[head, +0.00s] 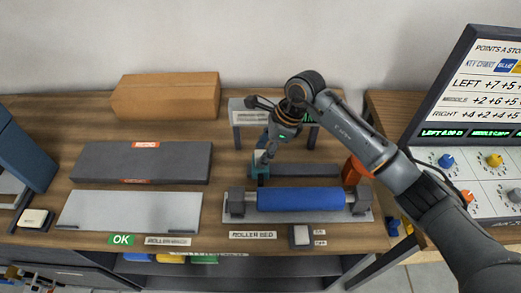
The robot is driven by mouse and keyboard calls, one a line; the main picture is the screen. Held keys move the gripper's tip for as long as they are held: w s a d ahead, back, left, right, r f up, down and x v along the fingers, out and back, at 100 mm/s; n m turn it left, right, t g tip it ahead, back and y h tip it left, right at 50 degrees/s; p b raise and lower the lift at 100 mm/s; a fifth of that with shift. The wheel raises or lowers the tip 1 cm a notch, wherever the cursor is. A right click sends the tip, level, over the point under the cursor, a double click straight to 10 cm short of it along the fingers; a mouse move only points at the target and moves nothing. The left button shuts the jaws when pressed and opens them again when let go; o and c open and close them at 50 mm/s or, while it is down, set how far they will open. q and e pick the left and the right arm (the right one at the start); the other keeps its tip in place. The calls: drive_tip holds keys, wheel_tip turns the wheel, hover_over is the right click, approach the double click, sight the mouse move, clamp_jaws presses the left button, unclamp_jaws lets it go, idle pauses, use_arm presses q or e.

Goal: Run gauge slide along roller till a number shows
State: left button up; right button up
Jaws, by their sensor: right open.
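The blue roller (300,199) lies level between two dark end blocks on the roller bed. Behind it runs a dark rail (310,171). A grey stand (243,105) with a dark panel and some green lettering is behind, partly hidden by my right arm. My left gripper is not in view.
A cardboard box (165,95) stands at the back left. A grey foam block (145,162) and a pale tray (130,210) lie left of the roller bed. A small switch (301,236) is at the front edge. A chart screen (480,90) and knob panel stand right.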

drive_tip(key=shift+x, duration=0.75)
drive_tip(key=shift+f, duration=0.2)
drive_tip(key=shift+c, duration=0.2)
clamp_jaws()
drive_tip(key=d+b, duration=0.8)
drive_tip(key=d, duration=1.2)
drive_tip(key=shift+d+r, duration=0.1)
